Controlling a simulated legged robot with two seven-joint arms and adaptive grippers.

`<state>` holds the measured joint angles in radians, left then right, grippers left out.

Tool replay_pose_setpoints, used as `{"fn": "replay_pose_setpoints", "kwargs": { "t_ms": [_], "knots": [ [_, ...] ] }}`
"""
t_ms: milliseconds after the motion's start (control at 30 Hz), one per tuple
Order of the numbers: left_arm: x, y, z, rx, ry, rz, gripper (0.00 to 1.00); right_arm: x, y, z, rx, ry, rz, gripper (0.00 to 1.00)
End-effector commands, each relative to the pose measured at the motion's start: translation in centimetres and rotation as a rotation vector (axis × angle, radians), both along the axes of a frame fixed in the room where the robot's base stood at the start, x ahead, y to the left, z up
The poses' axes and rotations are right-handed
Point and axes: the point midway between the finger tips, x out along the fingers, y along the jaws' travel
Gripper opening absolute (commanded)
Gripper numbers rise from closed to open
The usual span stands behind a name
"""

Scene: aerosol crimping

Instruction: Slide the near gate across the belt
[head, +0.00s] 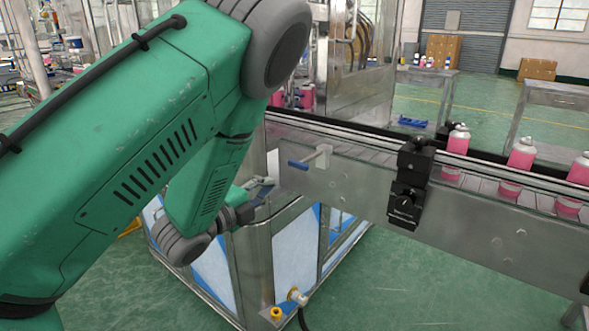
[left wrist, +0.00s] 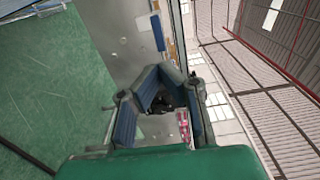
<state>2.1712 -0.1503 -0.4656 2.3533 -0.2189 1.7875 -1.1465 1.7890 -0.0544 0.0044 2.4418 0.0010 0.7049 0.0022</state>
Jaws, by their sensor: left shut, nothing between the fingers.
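The near gate (head: 318,158) is a pale bar with a blue handle end (head: 298,165), on the near side wall of the conveyor belt. Its blue handle also shows in the left wrist view (left wrist: 158,33), beyond my fingertips. My left gripper (head: 268,184) is shut and empty, left of and a little below the handle, apart from it in the head view. It also shows in the left wrist view (left wrist: 162,72), fingertips together. The belt (head: 490,177) runs behind the metal side wall. My right gripper is not in view.
Several pink cans with white tops (head: 521,153) stand on the belt at the right. A black sensor box (head: 406,195) is fixed to the side wall right of the gate. A metal cabinet (head: 297,257) stands below. Green floor is open at the front right.

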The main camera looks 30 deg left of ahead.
Motion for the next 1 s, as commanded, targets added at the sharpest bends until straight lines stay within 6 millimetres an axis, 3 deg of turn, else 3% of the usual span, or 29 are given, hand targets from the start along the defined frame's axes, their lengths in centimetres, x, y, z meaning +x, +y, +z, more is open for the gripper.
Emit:
{"fn": "replay_pose_setpoints", "kwargs": {
  "t_ms": [200, 400, 600, 1000],
  "knots": [
    [4.8, -0.2, 0.0, -0.002, -0.003, 0.001, 0.00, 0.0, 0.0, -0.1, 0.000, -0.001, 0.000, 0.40],
    [7.9, -0.5, 0.0, -0.003, -0.001, 0.001, 0.00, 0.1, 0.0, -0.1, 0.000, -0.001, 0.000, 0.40],
    [9.2, -0.7, 0.0, -0.001, 0.001, 0.002, 0.00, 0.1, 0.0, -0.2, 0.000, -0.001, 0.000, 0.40],
    [9.7, -0.6, -0.1, -0.002, 0.001, 0.002, 0.00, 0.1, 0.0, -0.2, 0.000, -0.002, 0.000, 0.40]
  ]
}}
